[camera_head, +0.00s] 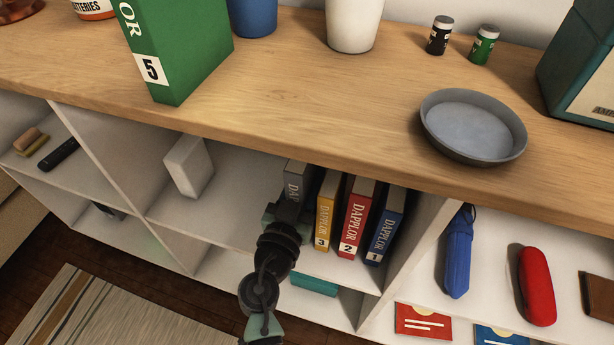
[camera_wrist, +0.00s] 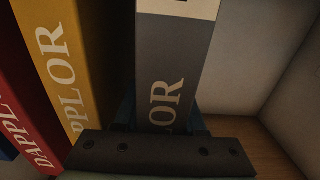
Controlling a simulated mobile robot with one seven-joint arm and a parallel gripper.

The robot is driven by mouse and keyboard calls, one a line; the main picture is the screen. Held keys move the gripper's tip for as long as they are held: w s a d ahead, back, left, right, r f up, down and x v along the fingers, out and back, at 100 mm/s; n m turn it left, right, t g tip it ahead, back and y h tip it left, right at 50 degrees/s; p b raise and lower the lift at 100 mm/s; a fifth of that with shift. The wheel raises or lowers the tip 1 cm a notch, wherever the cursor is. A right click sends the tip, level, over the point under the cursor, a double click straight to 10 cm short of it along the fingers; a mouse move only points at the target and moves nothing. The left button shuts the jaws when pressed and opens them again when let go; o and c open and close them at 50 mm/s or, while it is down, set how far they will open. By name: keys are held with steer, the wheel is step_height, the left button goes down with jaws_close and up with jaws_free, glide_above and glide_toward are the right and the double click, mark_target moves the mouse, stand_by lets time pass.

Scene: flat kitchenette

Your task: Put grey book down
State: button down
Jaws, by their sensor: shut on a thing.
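The grey book (camera_head: 296,180) stands upright in the middle shelf compartment, just left of the yellow book. My gripper (camera_head: 287,212) is at its front and shut on its spine; the fingertips are mostly hidden in the head view. In the wrist view the grey book (camera_wrist: 175,70) fills the space between the fingers, behind the dark gripper bar (camera_wrist: 160,155). I cannot tell whether the book's bottom touches the shelf board.
The yellow book (camera_head: 325,208), red book (camera_head: 355,216) and blue book (camera_head: 385,225) stand right of it. A white block (camera_head: 188,166) stands further left, with bare shelf between. The wooden counter (camera_head: 330,100) overhangs above. A teal object (camera_head: 314,283) lies on the shelf below.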

steer(key=c, duration=0.8)
jaws_free()
steer(key=shift+f, duration=0.1)
steer(key=shift+o, duration=0.2)
steer(key=v, duration=1.2)
